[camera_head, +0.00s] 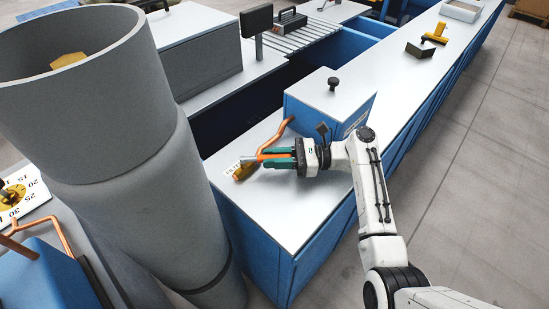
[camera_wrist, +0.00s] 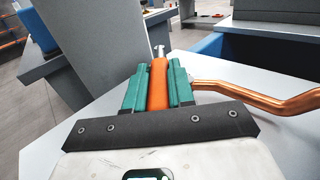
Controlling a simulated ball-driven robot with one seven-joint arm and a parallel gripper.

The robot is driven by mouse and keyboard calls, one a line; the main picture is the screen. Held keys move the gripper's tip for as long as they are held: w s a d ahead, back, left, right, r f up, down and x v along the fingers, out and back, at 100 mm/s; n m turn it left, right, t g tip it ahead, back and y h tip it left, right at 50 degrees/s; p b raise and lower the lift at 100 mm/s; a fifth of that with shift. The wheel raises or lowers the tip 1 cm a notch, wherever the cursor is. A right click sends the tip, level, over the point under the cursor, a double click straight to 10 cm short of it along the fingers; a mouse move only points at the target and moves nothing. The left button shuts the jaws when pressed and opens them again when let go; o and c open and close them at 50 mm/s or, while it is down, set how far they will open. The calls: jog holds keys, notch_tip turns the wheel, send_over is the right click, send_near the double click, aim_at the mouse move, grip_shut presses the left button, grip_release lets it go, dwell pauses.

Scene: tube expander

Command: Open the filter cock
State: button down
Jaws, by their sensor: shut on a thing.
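The filter cock has an orange handle (camera_head: 276,153) and stands by a bent copper pipe (camera_head: 272,139) on the grey worktop. My gripper (camera_head: 265,157) has green fingers and is shut on the handle. The wrist view shows the orange handle (camera_wrist: 158,85) lying lengthwise between the two green fingers of my gripper (camera_wrist: 157,72). A small silver tip (camera_wrist: 158,51) sticks out beyond the handle. The copper pipe (camera_wrist: 265,104) runs off to the right in that view. The cock's body is mostly hidden, so its exact turn is unclear.
A large grey cylinder (camera_head: 125,150) rises left of the gripper. A blue box with a grey lid and black knob (camera_head: 332,84) stands just behind my wrist. The worktop's front part (camera_head: 280,215) is clear.

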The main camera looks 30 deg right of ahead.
jog(key=shift+w+r, duration=0.1)
jog(key=shift+r, duration=0.2)
jog(key=c, duration=1.1)
grip_release()
jog(key=shift+o, duration=0.7)
jog(key=shift+d, duration=0.2)
jog(key=v, duration=1)
jog(key=shift+s+d+f+b, duration=0.15)
jog(key=shift+s+f+b, duration=0.2)
jog(key=shift+s+b, duration=0.05)
